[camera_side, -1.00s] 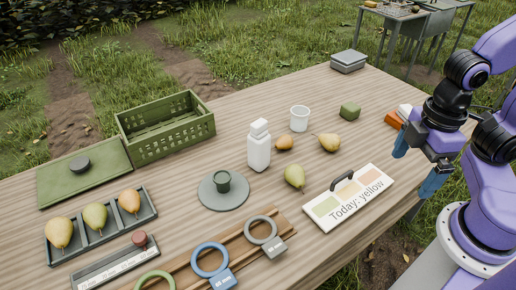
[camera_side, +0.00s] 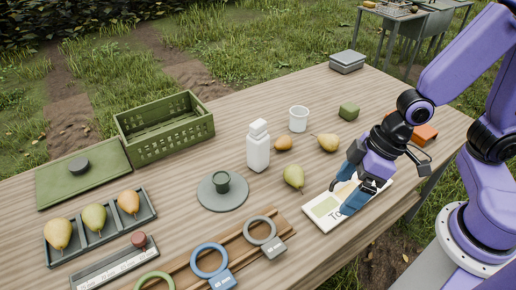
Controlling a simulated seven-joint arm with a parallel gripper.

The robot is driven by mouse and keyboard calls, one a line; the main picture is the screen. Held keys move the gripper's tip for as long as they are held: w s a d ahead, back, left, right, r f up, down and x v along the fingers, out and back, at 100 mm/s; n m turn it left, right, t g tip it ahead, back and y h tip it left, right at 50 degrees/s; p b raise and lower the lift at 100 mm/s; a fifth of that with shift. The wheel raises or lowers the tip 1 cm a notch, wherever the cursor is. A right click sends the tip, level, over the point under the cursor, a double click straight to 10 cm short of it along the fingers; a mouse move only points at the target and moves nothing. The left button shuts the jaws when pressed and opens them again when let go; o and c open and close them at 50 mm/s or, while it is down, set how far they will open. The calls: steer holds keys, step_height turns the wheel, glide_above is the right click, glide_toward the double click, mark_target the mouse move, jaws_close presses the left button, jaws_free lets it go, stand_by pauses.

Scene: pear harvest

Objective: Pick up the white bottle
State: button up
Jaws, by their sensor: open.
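The white bottle (camera_side: 258,150) stands upright near the middle of the wooden table, with its cap on. My gripper (camera_side: 341,193) is open and empty, with blue fingers over the sign board at the right. It is to the right of the bottle and nearer the camera, clearly apart from it. A green pear (camera_side: 293,176) sits between the two.
A grey disc with a dark green cup (camera_side: 222,181) stands left of the bottle. A small orange pear (camera_side: 284,143), a white cup (camera_side: 299,119) and a yellow pear (camera_side: 328,142) are at its right. A green crate (camera_side: 167,133) is behind left. The sign board (camera_side: 319,210) is partly hidden.

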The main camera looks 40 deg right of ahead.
steer(key=w+a+f+m+t, duration=0.2)
steer(key=w+f+m+t, duration=0.15)
steer(key=w, duration=0.25)
steer(key=m+t+h, duration=0.1)
steer(key=m+t, duration=0.2)
steer(key=t, duration=0.5)
glide_toward(265, 143)
steer(key=shift+d+f+x, duration=0.1)
steer(key=shift+d+x, duration=0.05)
steer(key=shift+x, duration=1.15)
steer(key=shift+d+f+x, duration=0.1)
steer(key=shift+d+x, duration=0.05)
steer(key=shift+x, duration=1.15)
steer(key=shift+d+f+x, duration=0.15)
steer(key=shift+d+x, duration=0.05)
steer(key=shift+x, duration=1.15)
steer(key=w, duration=0.1)
steer(key=w+a, duration=0.1)
steer(key=w, duration=0.1)
steer(key=shift+w+a+f, duration=0.25)
steer(key=shift+a+f, duration=0.05)
steer(key=shift+f, duration=0.1)
steer(key=shift+w+a+f, duration=0.15)
steer(key=shift+w+f, duration=0.15)
steer(key=shift+w, duration=0.35)
steer(key=shift+r, duration=0.1)
steer(key=c, duration=1.4)
steer(key=shift+c, duration=0.2)
